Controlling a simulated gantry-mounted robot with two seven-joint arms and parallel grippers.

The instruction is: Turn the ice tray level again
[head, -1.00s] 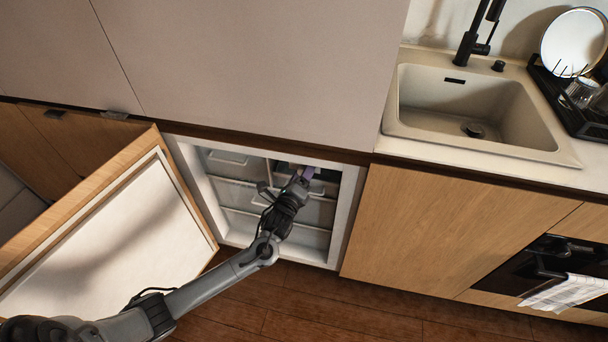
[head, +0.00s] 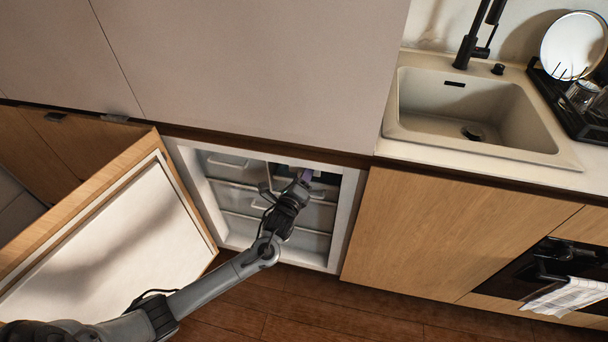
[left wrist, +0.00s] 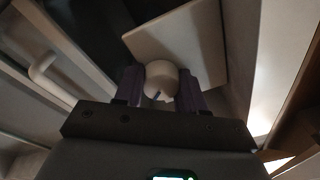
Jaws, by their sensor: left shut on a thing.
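My left gripper (head: 306,176) reaches into the open freezer, at its upper right compartment. In the left wrist view my left gripper (left wrist: 160,90) is shut on a pale round knob (left wrist: 161,80), with one dark purple finger on each side. Behind the knob is a pale flat front (left wrist: 185,42), which looks like the ice tray's. It appears tilted relative to the gripper and to the freezer's edges in that view. The tray is mostly hidden behind the gripper in the head view. My right gripper is not in view.
The freezer (head: 352,205) holds several pale drawers with handles (head: 228,163). Its wood-edged door (head: 110,235) stands open at the left. A closed wooden cabinet front (head: 440,235) is to the right, below the sink (head: 470,110). The wooden floor in front is clear.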

